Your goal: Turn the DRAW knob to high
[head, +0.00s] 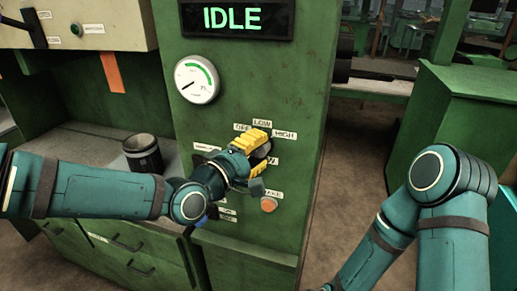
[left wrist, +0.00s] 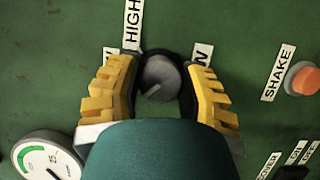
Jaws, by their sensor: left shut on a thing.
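The DRAW knob is a dark round knob on the green machine panel. It shows between my fingers in the left wrist view (left wrist: 160,78) and partly in the head view (head: 264,147). The labels OFF, LOW and HIGH (head: 285,134) sit around its upper side; the HIGH label (left wrist: 132,25) is also in the wrist view. My left gripper (head: 257,155), with yellow ridged fingers, is shut on the knob, one finger on each side. I cannot tell surely where the knob points. My right arm is at the right; its gripper is out of view.
A dial gauge (head: 197,79) and a display reading IDLE (head: 232,18) are above the knob. An orange SHAKE button (head: 268,204) is close below my left gripper, with small switches lower left. A dark cup (head: 142,152) stands on the counter at left. Open floor lies right of the panel.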

